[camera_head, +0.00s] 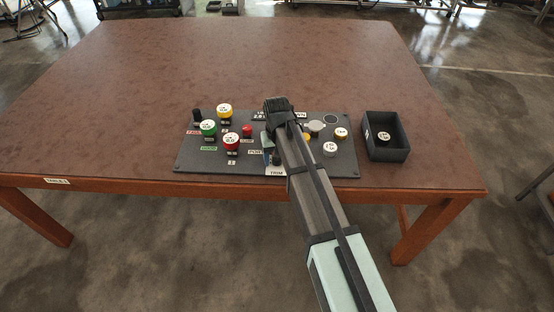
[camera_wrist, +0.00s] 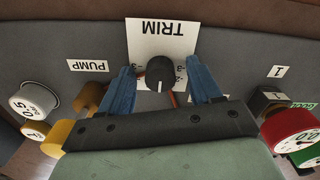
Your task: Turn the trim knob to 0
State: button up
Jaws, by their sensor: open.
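The trim knob (camera_wrist: 160,73) is a small black dial on a white TRIM plate (camera_wrist: 163,38), upside down in the wrist view. Its white pointer line points down in that picture, toward my gripper's body. Small scale numbers flank it, too small to read surely; the part of the scale behind the knob is hidden. My gripper (camera_wrist: 161,80) is open, with one blue finger on each side of the knob and visible gaps between. In the head view the knob (camera_head: 276,159) shows at the panel's front edge, beside my arm, above the TRIM plate (camera_head: 276,172).
The dark panel (camera_head: 195,163) carries several other controls close by: a red-capped knob (camera_head: 231,141), a green one (camera_head: 208,128) and a yellow one (camera_head: 224,111). A black open box (camera_head: 388,153) stands to the right. The table (camera_head: 170,65) behind is clear.

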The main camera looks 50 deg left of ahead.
jog(key=shift+r, duration=3.5)
notch_tip(320, 180, up, 14)
jog(key=shift+f, duration=0.1)
